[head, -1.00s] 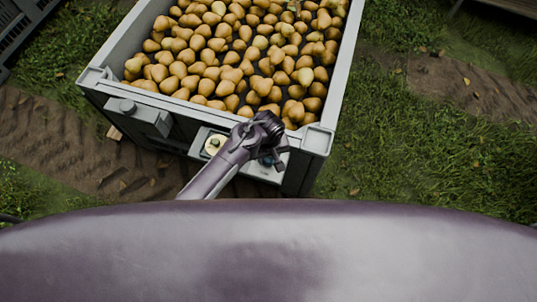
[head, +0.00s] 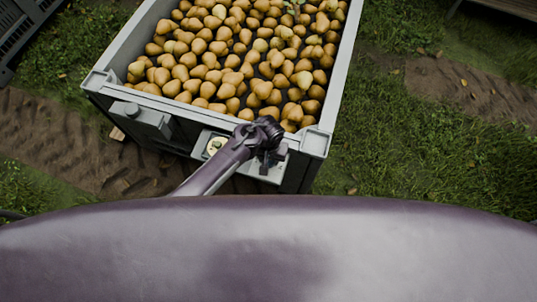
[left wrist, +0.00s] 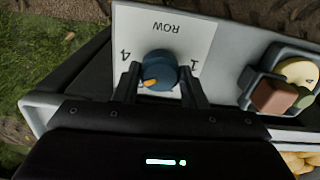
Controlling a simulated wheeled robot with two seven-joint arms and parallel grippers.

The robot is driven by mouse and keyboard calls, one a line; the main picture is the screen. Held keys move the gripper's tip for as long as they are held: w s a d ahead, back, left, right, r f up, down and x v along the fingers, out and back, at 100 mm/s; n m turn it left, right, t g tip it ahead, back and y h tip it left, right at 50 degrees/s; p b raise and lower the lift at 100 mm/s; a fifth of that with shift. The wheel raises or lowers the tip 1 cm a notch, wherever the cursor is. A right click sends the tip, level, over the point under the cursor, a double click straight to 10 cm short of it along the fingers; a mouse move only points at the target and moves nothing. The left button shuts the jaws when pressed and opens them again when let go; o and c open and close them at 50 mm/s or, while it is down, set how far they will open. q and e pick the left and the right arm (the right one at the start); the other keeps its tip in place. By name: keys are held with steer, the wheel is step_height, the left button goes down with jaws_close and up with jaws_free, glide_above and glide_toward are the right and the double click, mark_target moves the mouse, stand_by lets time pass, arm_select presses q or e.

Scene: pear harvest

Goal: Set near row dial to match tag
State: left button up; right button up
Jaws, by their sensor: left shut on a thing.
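The row dial (left wrist: 160,70) is a blue round knob with an orange pointer mark, on a pale panel (left wrist: 212,40) lettered ROW, 4 and 1. The lettering appears upside down in the left wrist view. The orange mark sits at the knob's lower left there, on the side of the 4. My left gripper (left wrist: 160,76) is shut on the knob, one finger on each side. In the head view my left gripper (head: 268,158) is at the front of the pear bin and hides the dial. I cannot make out a tag. My right gripper is not in view.
The grey bin (head: 342,80) is full of pears (head: 240,60). Beside the dial is a cream round piece (head: 215,145) in a grey housing, with brown-red and green blocks in the left wrist view. A grey box (head: 150,118) is on the bin's front left. Grass lies right.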

arm_select(q)
steer(key=m+p, duration=0.1)
steer(key=m, duration=0.2)
steer(key=shift+r, duration=0.1)
steer(key=shift+m, duration=1.5)
steer(key=o, duration=1)
steer(key=shift+p, duration=0.3)
step_height(320, 180, up, 6)
steer(key=shift+r+p, duration=0.1)
steer(key=shift+p, duration=0.65)
steer(key=shift+r, duration=0.7)
